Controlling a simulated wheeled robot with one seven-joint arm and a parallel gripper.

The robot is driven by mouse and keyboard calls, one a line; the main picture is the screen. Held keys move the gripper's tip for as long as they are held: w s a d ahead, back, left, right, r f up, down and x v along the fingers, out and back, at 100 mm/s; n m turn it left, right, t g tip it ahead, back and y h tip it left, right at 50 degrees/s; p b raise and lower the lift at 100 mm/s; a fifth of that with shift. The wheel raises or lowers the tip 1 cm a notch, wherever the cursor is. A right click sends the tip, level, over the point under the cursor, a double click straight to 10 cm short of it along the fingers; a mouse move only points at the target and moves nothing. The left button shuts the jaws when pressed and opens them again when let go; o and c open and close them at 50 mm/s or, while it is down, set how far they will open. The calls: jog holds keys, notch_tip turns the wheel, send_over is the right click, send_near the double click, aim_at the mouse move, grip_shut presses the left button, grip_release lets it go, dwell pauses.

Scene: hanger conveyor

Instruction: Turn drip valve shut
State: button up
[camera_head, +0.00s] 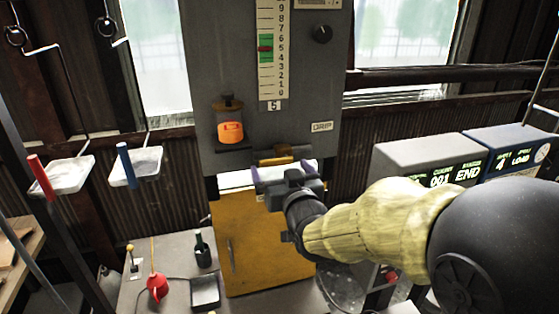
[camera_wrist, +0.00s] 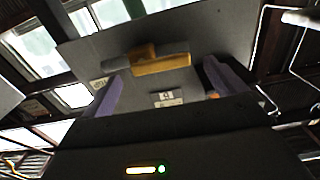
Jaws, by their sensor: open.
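The drip valve shows as a yellow handle (camera_head: 276,158) low on the grey panel, down and left of the DRIP label (camera_head: 321,127). In the wrist view the yellow handle (camera_wrist: 158,62) lies across a grey bar, beyond and roughly between the fingers. My gripper (camera_head: 284,170) is open and empty, its purple fingers spread just in front of and below the valve. In the wrist view my gripper (camera_wrist: 163,80) has one finger on each side of the valve. I cannot tell whether either finger touches it. My gripper hides part of the valve in the head view.
The grey panel (camera_head: 215,70) carries a vertical gauge (camera_head: 271,50), a black knob (camera_head: 320,33) and an orange-lit glass (camera_head: 230,131). A yellow cabinet (camera_head: 258,255) stands below. Trays hang at left (camera_head: 68,175). A red oil can (camera_head: 157,287) and dark bottle (camera_head: 203,250) stand below them.

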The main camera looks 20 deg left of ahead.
jog(key=shift+x, duration=1.05)
jog(key=shift+s, duration=0.1)
jog(key=c, duration=1.4)
